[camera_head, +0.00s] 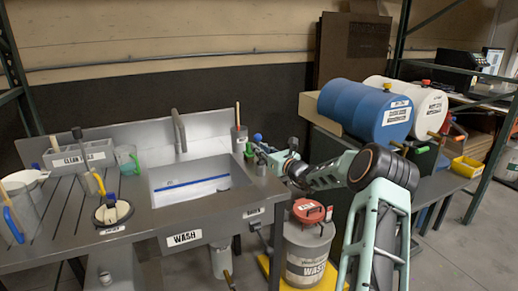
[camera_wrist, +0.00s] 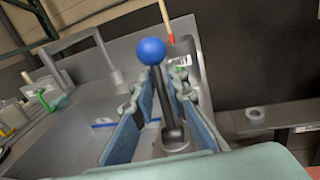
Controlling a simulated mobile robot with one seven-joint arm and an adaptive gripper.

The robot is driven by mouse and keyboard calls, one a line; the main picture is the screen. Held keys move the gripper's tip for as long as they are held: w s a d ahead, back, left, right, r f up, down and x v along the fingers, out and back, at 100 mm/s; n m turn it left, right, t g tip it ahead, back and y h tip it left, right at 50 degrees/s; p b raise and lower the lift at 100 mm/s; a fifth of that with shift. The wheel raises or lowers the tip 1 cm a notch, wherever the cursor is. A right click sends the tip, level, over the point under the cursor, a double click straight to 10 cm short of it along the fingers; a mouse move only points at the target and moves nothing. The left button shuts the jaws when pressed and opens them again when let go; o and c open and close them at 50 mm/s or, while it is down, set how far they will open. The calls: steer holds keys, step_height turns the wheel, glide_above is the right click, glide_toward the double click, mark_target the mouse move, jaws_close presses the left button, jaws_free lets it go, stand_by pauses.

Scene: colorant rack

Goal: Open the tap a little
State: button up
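The tap lever is a dark rod topped by a blue ball (camera_wrist: 152,51), rising from a grey socket (camera_wrist: 175,137); the ball also shows in the head view (camera_head: 257,137) at the sink's right end. My gripper (camera_wrist: 158,82) is open, with one finger on each side of the rod, below the ball. Gaps show between the fingers and the rod; I cannot tell whether either finger touches it. In the head view my gripper (camera_head: 272,156) is small and partly merges with the lever's base. The grey tap spout (camera_head: 179,131) stands behind the sink basin (camera_head: 160,199).
A grey container with a wooden-handled tool (camera_head: 239,140) stands just behind the lever. A red-lidded waste drum (camera_head: 306,250) is below my arm. Blue (camera_head: 366,108) and white (camera_head: 420,97) barrels lie to the right. Cups and tools occupy the left counter.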

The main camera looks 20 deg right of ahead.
jaws_close()
steer(key=shift+f+b, duration=0.15)
steer(key=shift+b, duration=0.2)
steer(key=shift+s+f+t+b, duration=0.2)
steer(key=shift+t+b, duration=0.2)
steer(key=shift+b, duration=0.7)
steer(key=s+t+b, duration=0.1)
steer(key=b, duration=0.4)
steer(key=shift+s+r+n+t+y, duration=0.1)
steer(key=shift+n+t+y, duration=0.2)
steer(key=shift+t, duration=0.1)
steer(key=shift+s+r+t+b, duration=0.1)
steer(key=shift+s+t+b, duration=0.1)
steer(key=shift+t+b, duration=0.35)
steer(key=shift+s+r+y, duration=0.1)
steer(key=shift+r+y, duration=0.15)
steer(key=shift+y, duration=0.15)
